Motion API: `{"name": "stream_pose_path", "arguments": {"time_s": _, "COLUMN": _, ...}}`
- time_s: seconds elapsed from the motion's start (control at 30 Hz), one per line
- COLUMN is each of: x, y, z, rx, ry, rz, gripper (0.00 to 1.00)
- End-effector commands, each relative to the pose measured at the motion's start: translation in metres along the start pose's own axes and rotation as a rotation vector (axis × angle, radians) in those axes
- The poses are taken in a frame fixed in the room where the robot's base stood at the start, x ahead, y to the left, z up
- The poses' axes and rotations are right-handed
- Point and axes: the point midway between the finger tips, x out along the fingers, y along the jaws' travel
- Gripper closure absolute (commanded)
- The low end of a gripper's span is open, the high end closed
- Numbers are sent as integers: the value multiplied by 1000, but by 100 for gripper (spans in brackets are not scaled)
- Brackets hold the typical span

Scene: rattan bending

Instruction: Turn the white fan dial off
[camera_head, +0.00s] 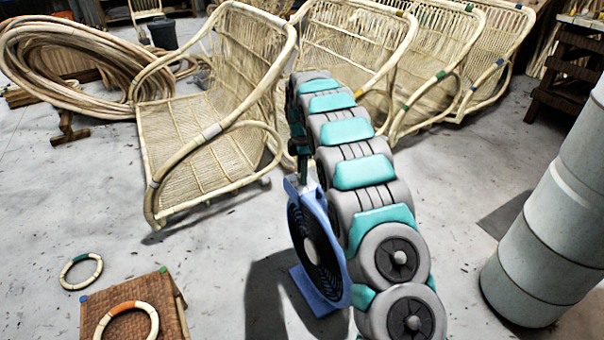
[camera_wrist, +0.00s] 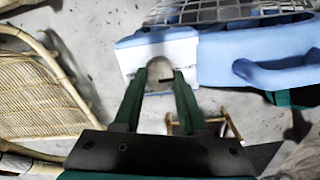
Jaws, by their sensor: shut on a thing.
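A blue fan (camera_head: 333,292) with a dark round grille stands on the grey floor in the head view, partly hidden behind my arm. In the wrist view, the fan's blue frame (camera_wrist: 255,60) fills the upper right, with a white block at its left end. A pale round dial (camera_wrist: 158,69) with a dark mark sits at that white block. My gripper (camera_wrist: 160,82) has its two dark green fingers on either side of the dial, shut on it.
Several rattan chairs (camera_head: 190,130) stand behind the fan. Coiled rattan (camera_head: 70,65) lies at the back left. A ring (camera_head: 81,271) lies on the floor near a woven stool (camera_head: 172,318). A grey ribbed drum (camera_head: 550,250) stands at the right.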

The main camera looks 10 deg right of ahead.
Motion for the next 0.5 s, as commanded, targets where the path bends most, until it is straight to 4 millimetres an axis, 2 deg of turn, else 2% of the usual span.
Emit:
{"name": "stream_pose_path", "arguments": {"time_s": 0.27, "x": 0, "y": 0, "z": 0, "rx": 0, "ry": 0, "rz": 2, "gripper": 100}}
{"name": "stream_pose_path", "arguments": {"time_s": 0.3, "x": 0, "y": 0, "z": 0, "rx": 0, "ry": 0, "rz": 2, "gripper": 56}}
{"name": "stream_pose_path", "arguments": {"time_s": 0.5, "x": 0, "y": 0, "z": 0, "rx": 0, "ry": 0, "rz": 1, "gripper": 33}}
